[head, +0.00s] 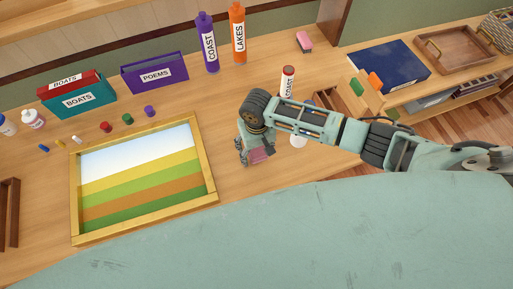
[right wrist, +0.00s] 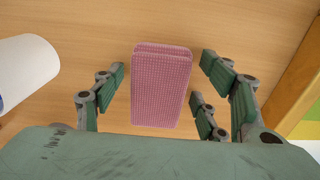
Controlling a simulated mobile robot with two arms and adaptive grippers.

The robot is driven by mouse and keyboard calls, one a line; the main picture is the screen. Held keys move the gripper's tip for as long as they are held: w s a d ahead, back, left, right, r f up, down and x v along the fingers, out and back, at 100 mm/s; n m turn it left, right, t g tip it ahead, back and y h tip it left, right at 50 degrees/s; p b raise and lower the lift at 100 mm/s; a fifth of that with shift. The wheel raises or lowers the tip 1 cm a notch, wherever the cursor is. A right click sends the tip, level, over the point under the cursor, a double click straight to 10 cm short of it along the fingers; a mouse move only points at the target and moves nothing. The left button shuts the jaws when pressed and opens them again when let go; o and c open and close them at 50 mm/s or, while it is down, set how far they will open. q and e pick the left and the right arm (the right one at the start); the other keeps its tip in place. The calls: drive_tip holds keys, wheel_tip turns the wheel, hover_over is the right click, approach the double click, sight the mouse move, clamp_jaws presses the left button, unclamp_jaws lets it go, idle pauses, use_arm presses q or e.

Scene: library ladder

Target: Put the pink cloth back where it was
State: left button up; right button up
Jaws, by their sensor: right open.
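The pink cloth (right wrist: 162,88) is a folded, finely checked pad in the right wrist view. It appears to lie on the wooden table, between the fingers of my right gripper, with gaps on both sides. My right gripper (right wrist: 158,86) is open around it. In the head view the right gripper (head: 256,152) points down just right of the framed picture, and only a small part of the pink cloth (head: 259,156) shows beneath it. My left gripper is in neither view.
A framed striped picture (head: 211,190) lies to the left. A white cylinder (right wrist: 26,70) stands close by in the right wrist view. Purple and orange bottles (head: 238,35), books and small coloured pegs stand farther back. A pink-and-dark block (head: 304,42) lies at the back.

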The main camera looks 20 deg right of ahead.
wheel_tip(320, 180, up, 12)
drive_tip(key=b, duration=0.1)
drive_tip(key=shift+r, duration=0.15)
idle(0.4)
